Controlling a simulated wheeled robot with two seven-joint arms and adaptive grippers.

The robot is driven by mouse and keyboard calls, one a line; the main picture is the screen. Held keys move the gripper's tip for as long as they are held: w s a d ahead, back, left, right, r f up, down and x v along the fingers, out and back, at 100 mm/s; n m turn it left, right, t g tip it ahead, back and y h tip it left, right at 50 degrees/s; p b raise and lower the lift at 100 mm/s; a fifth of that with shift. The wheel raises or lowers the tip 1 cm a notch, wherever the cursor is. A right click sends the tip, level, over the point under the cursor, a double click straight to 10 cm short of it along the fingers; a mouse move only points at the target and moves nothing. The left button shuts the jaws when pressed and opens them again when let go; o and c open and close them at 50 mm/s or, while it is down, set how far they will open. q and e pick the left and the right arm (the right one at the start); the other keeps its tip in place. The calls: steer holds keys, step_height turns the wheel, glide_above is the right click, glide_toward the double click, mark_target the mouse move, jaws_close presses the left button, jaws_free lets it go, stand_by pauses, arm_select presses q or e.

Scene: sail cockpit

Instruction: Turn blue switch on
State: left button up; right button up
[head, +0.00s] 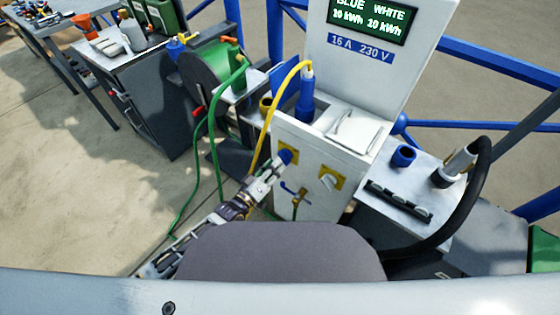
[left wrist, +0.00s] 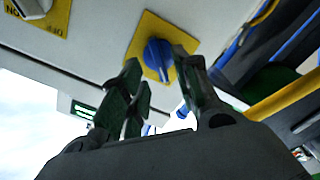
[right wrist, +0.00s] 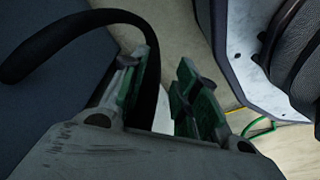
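The blue switch (head: 286,156) is a round knob on a yellow plate on the front of the white power box (head: 310,160). In the left wrist view the blue switch (left wrist: 158,58) shows just beyond my fingertips, roughly between them. My left gripper (head: 275,168) is close in front of it in the head view. In the left wrist view my left gripper (left wrist: 158,68) is open, with a finger on each side of the knob; I cannot tell whether they touch it. My right gripper (right wrist: 166,72) is open and empty in the right wrist view.
A white switch (head: 331,180) on a yellow plate sits right of the blue one. A yellow cable (head: 262,130) loops from a blue plug (head: 307,98) down beside the box. Green cables (head: 210,140) hang at left. A thick black cable (head: 470,205) curves at right.

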mark_target(285, 157)
arm_select(q)
steer(key=shift+x, duration=1.9)
jaws_close()
